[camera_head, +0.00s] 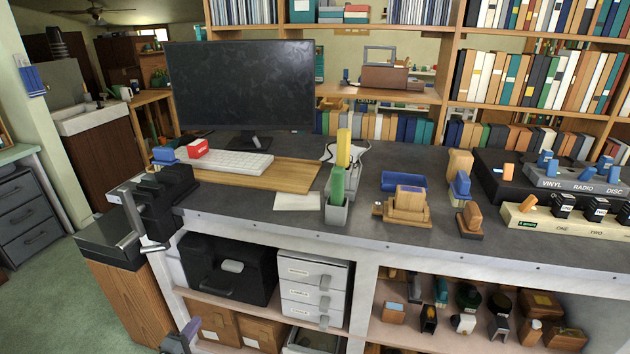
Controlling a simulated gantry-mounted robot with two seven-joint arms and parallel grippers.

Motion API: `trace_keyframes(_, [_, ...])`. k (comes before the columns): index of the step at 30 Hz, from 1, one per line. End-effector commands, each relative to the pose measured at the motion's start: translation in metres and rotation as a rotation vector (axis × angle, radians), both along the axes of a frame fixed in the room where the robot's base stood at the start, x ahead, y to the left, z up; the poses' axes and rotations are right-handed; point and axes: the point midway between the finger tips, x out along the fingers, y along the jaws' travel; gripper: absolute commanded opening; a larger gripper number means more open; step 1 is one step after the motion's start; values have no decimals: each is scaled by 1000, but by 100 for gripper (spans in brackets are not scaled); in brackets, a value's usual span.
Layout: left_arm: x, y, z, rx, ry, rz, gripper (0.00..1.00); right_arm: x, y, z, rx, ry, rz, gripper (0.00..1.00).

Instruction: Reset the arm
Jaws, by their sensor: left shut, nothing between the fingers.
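My left gripper (190,328) shows at the bottom left edge of the view, small and partly cut off. It is shut and empty, low in front of the workbench and apart from everything on it. My right gripper is out of view. A dark vise (168,192) is fixed at the left front corner of the workbench (300,225). Its grey handle (129,215) hangs at the front left side.
A monitor (240,90), a white keyboard (225,162) and a wooden board (270,178) are on the bench. Wooden holders (408,205) and a switch panel (570,218) stand to the right. Shelves below hold a drawer unit (314,290) and small items.

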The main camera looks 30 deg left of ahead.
Motion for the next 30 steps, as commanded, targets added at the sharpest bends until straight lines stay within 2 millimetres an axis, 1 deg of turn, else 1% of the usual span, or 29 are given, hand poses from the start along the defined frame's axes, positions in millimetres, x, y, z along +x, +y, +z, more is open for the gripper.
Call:
trace_keyframes(1, [-8, -13, -16, -7, 32, -22, 0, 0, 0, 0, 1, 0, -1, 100])
trace_keyframes(2, [-12, -25, -22, -5, 46, -44, 0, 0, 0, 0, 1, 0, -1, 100])
trace_keyframes(3, [-14, -45, -26, 2, 58, -82, 0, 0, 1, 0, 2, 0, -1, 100])
trace_keyframes(5, [-15, -80, -27, 17, 77, -142, 0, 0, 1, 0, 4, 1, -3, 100])
trace_keyframes(6, [-16, -106, -28, 29, 110, -180, 0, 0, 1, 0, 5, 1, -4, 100])
trace_keyframes(8, [-18, -149, -31, 81, 182, -239, 0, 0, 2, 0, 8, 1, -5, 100])
trace_keyframes(9, [-21, -178, -31, 133, 241, -280, 0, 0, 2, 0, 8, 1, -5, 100])
trace_keyframes(10, [-24, -201, -31, 178, 288, -311, 0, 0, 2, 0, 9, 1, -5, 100])
trace_keyframes(11, [-28, -222, -29, 232, 335, -342, 0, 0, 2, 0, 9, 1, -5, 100])
trace_keyframes(12, [-34, -250, -26, 305, 400, -385, 0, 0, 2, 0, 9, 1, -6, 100])
trace_keyframes(14, [-45, -285, -19, 412, 491, -448, 0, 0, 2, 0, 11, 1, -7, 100])
trace_keyframes(15, [-54, -307, -12, 484, 548, -493, 0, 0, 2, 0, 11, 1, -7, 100])
trace_keyframes(17, [-68, -334, -1, 591, 629, -564, 0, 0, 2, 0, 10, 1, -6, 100])
trace_keyframes(18, [-79, -350, 8, 661, 681, -615, 0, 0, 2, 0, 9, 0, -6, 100])
trace_keyframes(21, [-104, -377, 30, 824, 793, -749, 0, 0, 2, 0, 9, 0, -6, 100])
trace_keyframes(24, [-126, -391, 50, 970, 876, -882, 0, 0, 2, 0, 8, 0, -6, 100])
trace_keyframes(27, [-148, -394, 62, 1097, 954, -1015, 0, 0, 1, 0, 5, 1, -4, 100])
trace_keyframes(29, [-162, -389, 64, 1165, 1007, -1099, 0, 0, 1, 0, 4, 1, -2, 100])
trace_keyframes(30, [-171, -386, 61, 1207, 1043, -1163, 0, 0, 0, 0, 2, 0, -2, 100])
